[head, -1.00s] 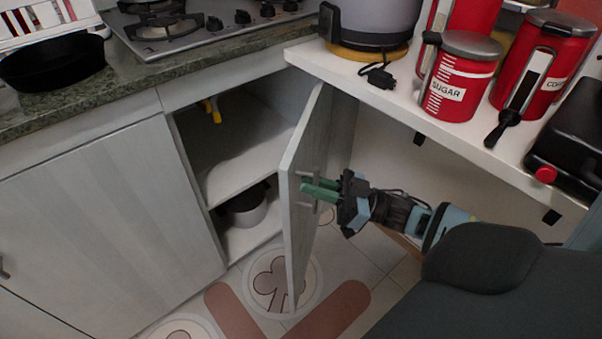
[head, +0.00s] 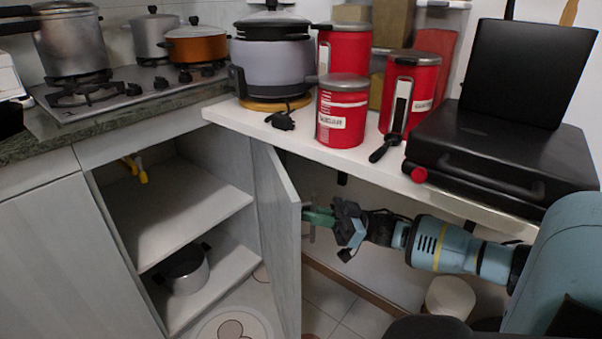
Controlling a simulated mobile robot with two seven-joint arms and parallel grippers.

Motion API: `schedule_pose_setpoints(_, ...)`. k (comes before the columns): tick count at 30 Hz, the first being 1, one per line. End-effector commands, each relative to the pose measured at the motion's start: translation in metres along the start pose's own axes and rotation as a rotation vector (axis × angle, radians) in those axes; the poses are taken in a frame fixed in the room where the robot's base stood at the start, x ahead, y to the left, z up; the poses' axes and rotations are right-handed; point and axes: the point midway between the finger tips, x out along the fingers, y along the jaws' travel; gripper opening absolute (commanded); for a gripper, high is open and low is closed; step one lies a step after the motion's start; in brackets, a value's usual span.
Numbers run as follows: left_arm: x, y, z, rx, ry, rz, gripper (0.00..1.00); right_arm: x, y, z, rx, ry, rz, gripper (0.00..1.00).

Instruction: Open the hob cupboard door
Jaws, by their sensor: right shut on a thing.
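The hob cupboard door (head: 277,235) is a pale grey panel that stands swung wide open, seen almost edge-on in the head view. The cupboard's inside shows to its left, with a shelf (head: 185,222) and a pot (head: 183,270) below it. My right gripper (head: 318,217) comes in from the right with green fingers. It is shut on the door's handle (head: 309,227), on the outer face of the door. The fingertips are partly hidden by the door's edge. My left gripper is not in view.
A white shelf (head: 240,120) above my right arm bears red canisters (head: 342,112), a rice cooker (head: 272,60) and a black grill (head: 500,150). The hob (head: 130,85) with pots is at the back left. A white bin (head: 449,297) stands below my forearm.

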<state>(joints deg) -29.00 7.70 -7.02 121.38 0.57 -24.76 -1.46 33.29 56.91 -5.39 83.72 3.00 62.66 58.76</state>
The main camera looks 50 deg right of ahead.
Motion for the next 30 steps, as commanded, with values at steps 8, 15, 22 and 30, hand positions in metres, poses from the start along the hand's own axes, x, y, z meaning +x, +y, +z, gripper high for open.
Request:
schedule_pose_setpoints(8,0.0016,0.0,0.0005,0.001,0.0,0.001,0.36,-0.0102,0.0063,-0.0023,0.002,-0.003,-0.004,0.0)
schedule_pose_setpoints(15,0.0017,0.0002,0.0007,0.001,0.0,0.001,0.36,-0.0111,0.0068,-0.0025,0.003,-0.003,-0.004,0.0)
schedule_pose_setpoints(22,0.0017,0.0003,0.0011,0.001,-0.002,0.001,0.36,-0.011,0.0068,-0.0024,0.003,-0.003,-0.003,0.2)
schedule_pose_setpoints(30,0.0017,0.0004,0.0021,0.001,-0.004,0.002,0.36,-0.0107,0.0077,-0.0034,0.001,-0.001,-0.002,0.32)
